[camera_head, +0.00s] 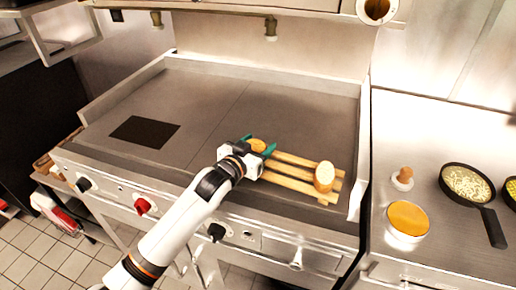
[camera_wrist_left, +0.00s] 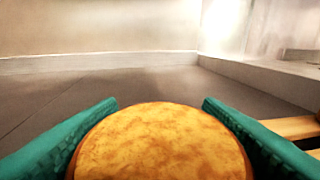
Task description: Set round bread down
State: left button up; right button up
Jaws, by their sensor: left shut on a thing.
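The round bread (camera_head: 257,145) is golden and sits between the teal fingers of my left gripper (camera_head: 258,147) in the head view. In the left wrist view the bread (camera_wrist_left: 160,145) fills the space between the two fingers, which press on its sides. It is at the left end of a wooden slatted rack (camera_head: 290,185) on the griddle; I cannot tell whether it touches the slats. A pale-topped, upright cylindrical piece (camera_head: 325,176) stands on the rack's right end. My right gripper is not in view.
The flat griddle (camera_head: 210,90) has raised walls at its back and sides and a dark square patch (camera_head: 145,132) at left. On the right counter are an orange-topped round container (camera_head: 408,219), a wooden-knobbed item (camera_head: 403,178) and a pan (camera_head: 467,184) of pale food. The griddle's back is clear.

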pick_arm(q)
jog(key=shift+f, duration=0.55)
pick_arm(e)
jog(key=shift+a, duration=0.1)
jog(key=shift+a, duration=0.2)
pick_arm(q)
jog(key=o, duration=0.9)
jog(key=shift+f, duration=0.1)
jog(key=shift+o, duration=0.2)
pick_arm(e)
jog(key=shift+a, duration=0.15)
pick_arm(q)
jog(key=shift+r, duration=0.2)
jog(key=shift+s+a, duration=0.2)
jog(key=shift+s, duration=0.1)
jog(key=v, duration=1.1)
jog(key=shift+s+a, duration=0.15)
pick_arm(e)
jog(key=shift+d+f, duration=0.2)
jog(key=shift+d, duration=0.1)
